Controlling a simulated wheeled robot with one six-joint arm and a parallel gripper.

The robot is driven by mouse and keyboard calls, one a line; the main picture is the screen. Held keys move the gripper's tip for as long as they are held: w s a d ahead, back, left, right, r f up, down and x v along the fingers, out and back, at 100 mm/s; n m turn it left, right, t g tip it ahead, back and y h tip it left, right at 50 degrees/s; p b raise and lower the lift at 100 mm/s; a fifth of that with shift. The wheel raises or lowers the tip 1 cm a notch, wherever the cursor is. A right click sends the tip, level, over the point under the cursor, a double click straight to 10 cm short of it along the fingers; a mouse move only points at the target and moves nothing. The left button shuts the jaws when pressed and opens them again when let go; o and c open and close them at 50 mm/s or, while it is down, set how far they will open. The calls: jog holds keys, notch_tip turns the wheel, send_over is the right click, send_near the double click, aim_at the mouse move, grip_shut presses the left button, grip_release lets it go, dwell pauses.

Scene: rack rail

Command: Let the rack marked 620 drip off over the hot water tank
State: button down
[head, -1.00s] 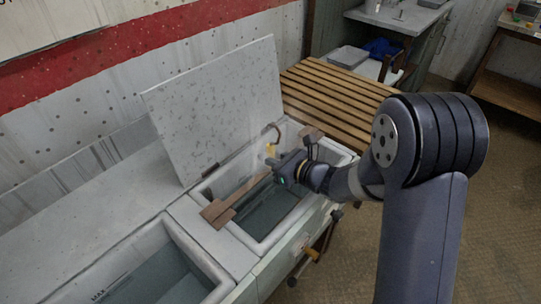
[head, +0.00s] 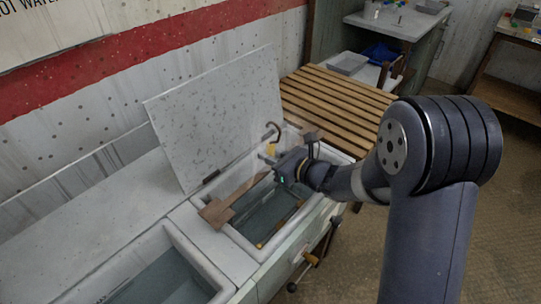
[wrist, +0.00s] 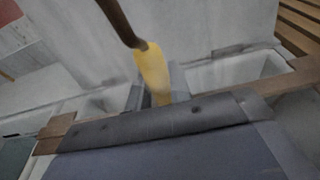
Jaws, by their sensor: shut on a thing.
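My gripper (head: 270,160) is over the open tank (head: 237,238) in the head view. The bar's ends also show in the wrist view (wrist: 52,135). A curved brown rod (wrist: 122,22) with a yellow piece (wrist: 153,72) stands beyond the bar. I cannot read a 620 mark. The rack's lower part is hidden. A cut-off sign (head: 25,10) at upper left ends in "OT WATER"; which tank it names is unclear.
A raised speckled lid (head: 215,115) stands behind this tank. A second open tank (head: 200,262) with water lies at the front left. A slatted wooden board (head: 335,95) lies at the back right. A handle (head: 303,270) sticks out at the front.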

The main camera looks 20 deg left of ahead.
jog(key=f+b+v, duration=0.1)
jog(key=v, duration=0.8)
jog(key=shift+f, duration=0.3)
dwell(0.4)
jog(key=shift+d, duration=0.1)
jog(key=c, duration=1.8)
grip_release()
grip_shut()
